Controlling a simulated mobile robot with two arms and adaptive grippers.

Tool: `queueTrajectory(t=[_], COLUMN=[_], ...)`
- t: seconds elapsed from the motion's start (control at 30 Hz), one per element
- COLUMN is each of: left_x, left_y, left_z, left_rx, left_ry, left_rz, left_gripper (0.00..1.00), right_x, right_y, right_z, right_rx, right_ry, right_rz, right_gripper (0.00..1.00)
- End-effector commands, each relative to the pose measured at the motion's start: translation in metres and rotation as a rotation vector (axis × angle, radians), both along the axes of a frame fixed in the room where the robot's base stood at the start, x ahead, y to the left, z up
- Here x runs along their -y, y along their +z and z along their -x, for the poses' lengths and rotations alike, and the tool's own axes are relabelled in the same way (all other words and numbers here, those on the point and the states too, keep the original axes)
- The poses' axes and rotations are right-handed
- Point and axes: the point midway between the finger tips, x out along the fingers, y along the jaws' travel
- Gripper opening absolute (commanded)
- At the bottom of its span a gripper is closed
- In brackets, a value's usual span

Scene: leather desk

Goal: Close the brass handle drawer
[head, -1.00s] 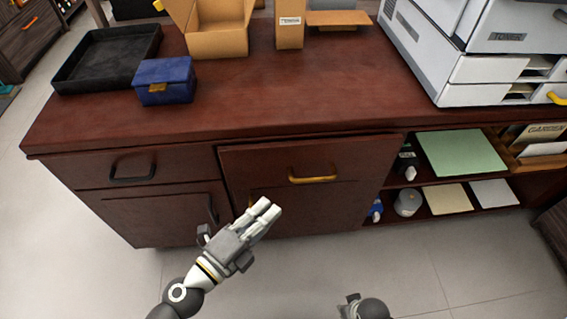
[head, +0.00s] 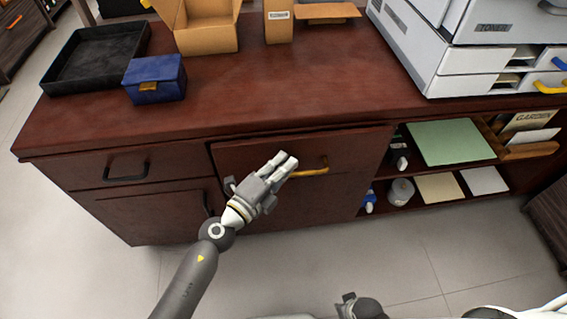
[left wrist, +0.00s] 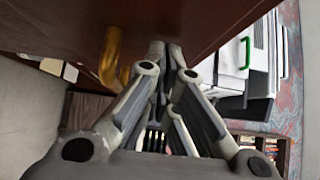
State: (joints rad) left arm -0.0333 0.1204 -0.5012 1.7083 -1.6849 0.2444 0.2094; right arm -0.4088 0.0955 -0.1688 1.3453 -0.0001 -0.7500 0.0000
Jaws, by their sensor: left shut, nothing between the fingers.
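The brass handle drawer (head: 240,156) is in the dark red-brown desk, right of the black-handled drawer. Its front stands out a little from the cabinet face, with a dark gap under the desktop. Its brass handle (head: 314,168) is partly behind my left gripper; it also shows in the left wrist view (left wrist: 112,58). My left gripper (head: 287,162) is shut and empty, in front of the drawer just left of the handle. In the left wrist view, its fingertips (left wrist: 166,50) are close to the drawer front; I cannot tell if they touch. My right gripper's fingers are not seen.
A black-handled drawer (head: 105,170) is to the left. Open shelves with paper (head: 445,143) and bottles are to the right. A blue box (head: 155,80), black tray (head: 95,62), cardboard boxes (head: 210,32) and a white printer (head: 460,50) stand on the desktop. The floor in front is clear.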

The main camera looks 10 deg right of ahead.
Motion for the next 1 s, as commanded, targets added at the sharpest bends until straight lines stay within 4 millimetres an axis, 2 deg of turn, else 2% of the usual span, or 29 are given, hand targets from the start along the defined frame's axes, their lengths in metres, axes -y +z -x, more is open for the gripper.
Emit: queueTrajectory(t=[0.27,0.5,0.63,1.0], left_x=[0.0,-0.001,-0.002,-0.003], left_y=[0.0,0.0,0.0,0.003], left_z=[-0.002,-0.034,-0.047,-0.051], left_rx=[0.0,0.002,0.001,0.005], left_ry=[0.0,0.0,0.0,0.006], left_rz=[0.0,-0.001,-0.001,0.002], left_gripper=[0.0,0.0,0.0,0.0], right_x=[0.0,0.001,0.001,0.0], right_y=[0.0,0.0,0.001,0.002], right_z=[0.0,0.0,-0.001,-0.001], right_rx=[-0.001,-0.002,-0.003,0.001], right_ry=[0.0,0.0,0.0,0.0], right_rz=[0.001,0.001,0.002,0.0], right_gripper=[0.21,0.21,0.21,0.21])
